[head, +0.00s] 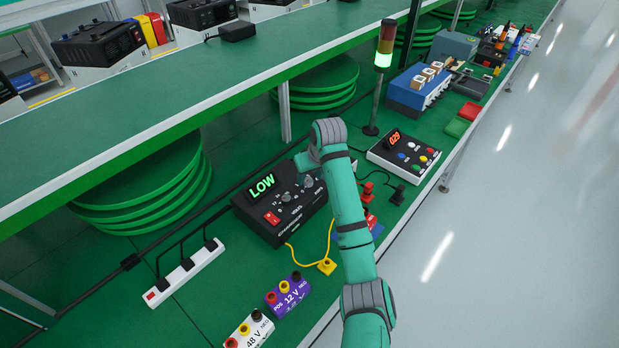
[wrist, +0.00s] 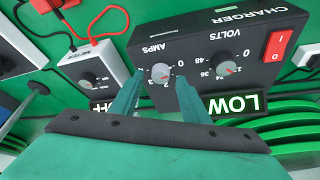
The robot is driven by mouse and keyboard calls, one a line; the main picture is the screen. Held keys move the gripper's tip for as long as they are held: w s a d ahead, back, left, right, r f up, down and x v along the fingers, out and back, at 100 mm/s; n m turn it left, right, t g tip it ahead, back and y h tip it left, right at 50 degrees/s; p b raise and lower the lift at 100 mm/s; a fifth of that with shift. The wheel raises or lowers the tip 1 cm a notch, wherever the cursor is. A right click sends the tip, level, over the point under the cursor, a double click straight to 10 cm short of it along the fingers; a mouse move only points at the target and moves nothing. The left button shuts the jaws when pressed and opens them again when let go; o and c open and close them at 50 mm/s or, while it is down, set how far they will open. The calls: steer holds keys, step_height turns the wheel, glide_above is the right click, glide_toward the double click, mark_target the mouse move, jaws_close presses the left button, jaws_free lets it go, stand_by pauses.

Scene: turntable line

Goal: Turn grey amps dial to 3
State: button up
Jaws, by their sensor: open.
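The black charger (head: 265,205) stands on the green bench, its display reading LOW. In the wrist view the charger (wrist: 205,45) appears upside down. Its grey amps dial (wrist: 160,72) has a small red mark; I cannot read its exact setting. The grey volts dial (wrist: 226,68) sits to its right in the wrist view. My gripper (wrist: 158,79) is open, its two teal fingers either side of the amps dial. I cannot tell whether they touch it. In the head view my arm's end hides part of the charger's far side.
A red rocker switch (wrist: 279,46) is on the charger. A yellow cable with a plug (head: 327,266), battery blocks (head: 287,295) and a power strip (head: 185,272) lie on the near bench.

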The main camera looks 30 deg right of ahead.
steer(key=shift+w+f, duration=0.25)
steer(key=shift+f, duration=0.4)
steer(key=c, duration=1)
